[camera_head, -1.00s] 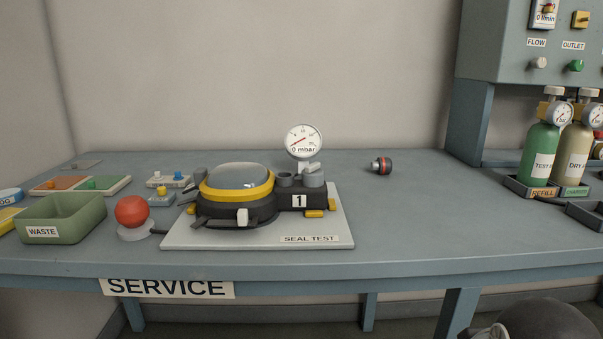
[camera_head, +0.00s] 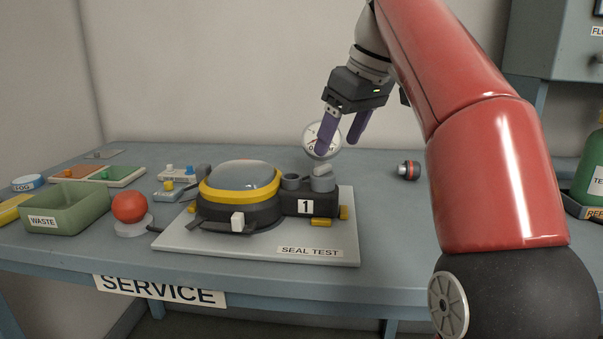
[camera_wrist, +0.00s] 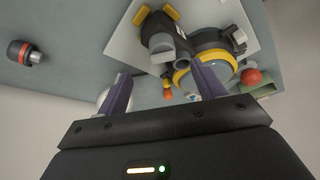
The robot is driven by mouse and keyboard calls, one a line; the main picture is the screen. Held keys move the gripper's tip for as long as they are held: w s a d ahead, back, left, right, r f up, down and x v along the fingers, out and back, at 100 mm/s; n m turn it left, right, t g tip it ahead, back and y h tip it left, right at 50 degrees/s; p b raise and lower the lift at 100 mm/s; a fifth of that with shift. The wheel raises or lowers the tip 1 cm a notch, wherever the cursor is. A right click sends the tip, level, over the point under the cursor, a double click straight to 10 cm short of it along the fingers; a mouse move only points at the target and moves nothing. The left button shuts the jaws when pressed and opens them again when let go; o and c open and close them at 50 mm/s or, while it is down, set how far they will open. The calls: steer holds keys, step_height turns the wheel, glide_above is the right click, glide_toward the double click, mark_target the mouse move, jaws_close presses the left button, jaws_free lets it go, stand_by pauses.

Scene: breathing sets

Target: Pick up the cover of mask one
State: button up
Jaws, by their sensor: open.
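Mask one is a black and yellow mask with a domed clear visor (camera_head: 240,174). It lies on the white seal test board, and its black block (camera_head: 309,205) bears the label 1. Two grey round parts stand on the block; the right one (camera_head: 321,182) has a lighter raised piece on top. I cannot tell for sure which of these is the cover. My gripper (camera_head: 338,148) is open and empty, with purple fingers pointing down, above and behind the block. In the wrist view the mask (camera_wrist: 200,60) shows beyond the fingertips (camera_wrist: 161,70).
A round pressure gauge (camera_head: 316,141) stands behind the block, partly hidden by a finger. A red ball (camera_head: 130,207) on a pale base and a green waste bin (camera_head: 66,212) are at left. A dark, red-banded fitting (camera_head: 409,170) lies on the bare bench at right.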

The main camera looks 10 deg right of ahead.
mark_target(324, 166)
steer(key=b+x, duration=0.1)
steer(key=x, duration=0.2)
steer(key=b+x, duration=0.1)
steer(key=x, duration=0.3)
steer(key=shift+w+a+f, duration=0.1)
steer(key=shift+w+a, duration=0.15)
steer(key=shift+a, duration=0.05)
steer(key=c, duration=1)
